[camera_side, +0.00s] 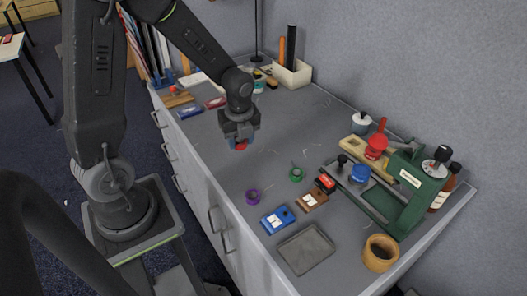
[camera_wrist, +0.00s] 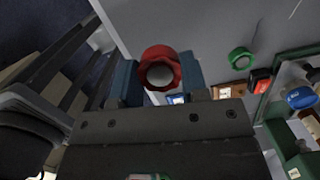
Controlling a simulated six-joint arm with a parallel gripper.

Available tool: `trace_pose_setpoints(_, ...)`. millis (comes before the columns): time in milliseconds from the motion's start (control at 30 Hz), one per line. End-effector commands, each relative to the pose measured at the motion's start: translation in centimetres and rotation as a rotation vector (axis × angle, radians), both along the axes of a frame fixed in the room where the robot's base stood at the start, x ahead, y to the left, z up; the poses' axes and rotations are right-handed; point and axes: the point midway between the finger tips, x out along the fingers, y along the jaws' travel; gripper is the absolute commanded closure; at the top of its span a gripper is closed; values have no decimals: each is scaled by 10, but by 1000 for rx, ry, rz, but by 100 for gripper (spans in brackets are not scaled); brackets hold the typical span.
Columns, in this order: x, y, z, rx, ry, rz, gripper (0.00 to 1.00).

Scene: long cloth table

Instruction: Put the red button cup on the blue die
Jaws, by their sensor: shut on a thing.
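The red button cup (camera_wrist: 160,69) is a small scalloped ring with a pale centre. It sits between the two blue-padded fingers of my gripper (camera_wrist: 160,80), which is shut on it. In the side view my gripper (camera_side: 239,138) points down over the left-middle of the table, with the red cup (camera_side: 240,146) at its fingertips. The blue die (camera_side: 360,173), a round blue piece, is on the green press (camera_side: 405,190) to the right, well apart from my gripper. It also shows at the right of the wrist view (camera_wrist: 300,97).
Purple (camera_side: 252,196) and green (camera_side: 296,174) rings lie on the table, near blue (camera_side: 278,219), brown (camera_side: 312,199) and red (camera_side: 325,183) boxes. A red-topped piece (camera_side: 376,146) is behind the blue die. A grey tray (camera_side: 306,249) and wooden cup (camera_side: 380,254) are in front.

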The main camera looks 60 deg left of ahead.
Motion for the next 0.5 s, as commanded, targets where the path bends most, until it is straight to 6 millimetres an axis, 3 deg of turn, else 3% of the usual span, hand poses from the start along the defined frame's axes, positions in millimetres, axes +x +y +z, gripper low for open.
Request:
trace_pose_setpoints(167,8,-4,-3,0,1,191,82)
trace_pose_setpoints(500,34,-27,-16,1,3,853,82)
